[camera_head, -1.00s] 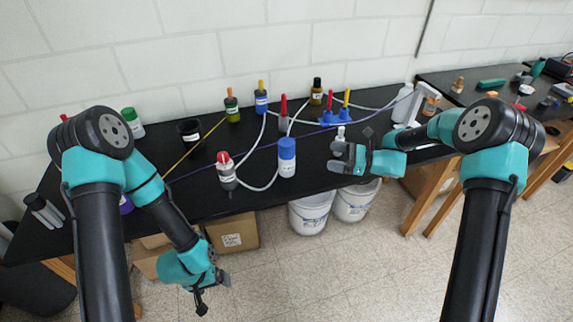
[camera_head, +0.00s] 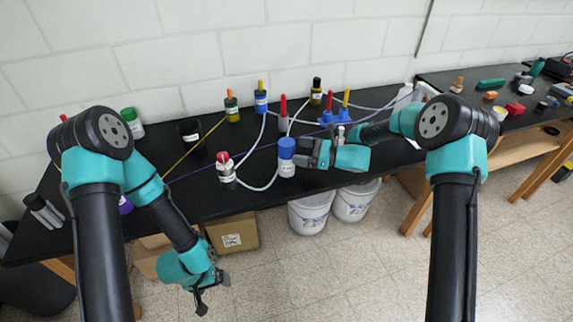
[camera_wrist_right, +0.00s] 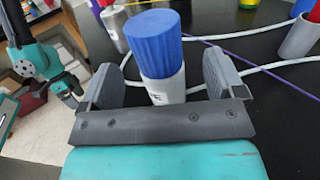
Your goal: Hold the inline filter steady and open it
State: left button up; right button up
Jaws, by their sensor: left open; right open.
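The inline filter (camera_head: 287,164), a blue ribbed cap (camera_wrist_right: 153,42) on a white labelled body (camera_wrist_right: 164,90), stands upright at the front of the black bench, with white tubing beside it. My right gripper (camera_head: 304,155) is open at its right side in the head view. In the right wrist view its two fingers (camera_wrist_right: 165,78) are on either side of the white body, below the cap; I cannot tell whether either touches it. My left gripper (camera_head: 212,290) is open and empty, low in front of the bench edge, well away from the filter.
A red-capped bottle (camera_head: 225,167) stands left of the filter. Behind are several capped bottles, a red-topped cylinder (camera_head: 283,118) and a blue stand (camera_head: 335,118). A purple cord crosses the bench. White buckets (camera_head: 310,213) and a cardboard box (camera_head: 233,230) sit below.

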aim_at(287, 142)
jog(key=shift+s+x, duration=0.2)
jog(key=shift+x, duration=2.4)
jog(key=shift+c, duration=0.2)
jog(key=c, duration=1.3)
jog(key=shift+r, duration=0.1)
jog(key=shift+r, duration=1.7)
jog(key=s+r, duration=0.1)
jog(key=s, duration=1.5)
jog(key=shift+a+r, duration=0.2)
jog(key=shift+r, duration=0.05)
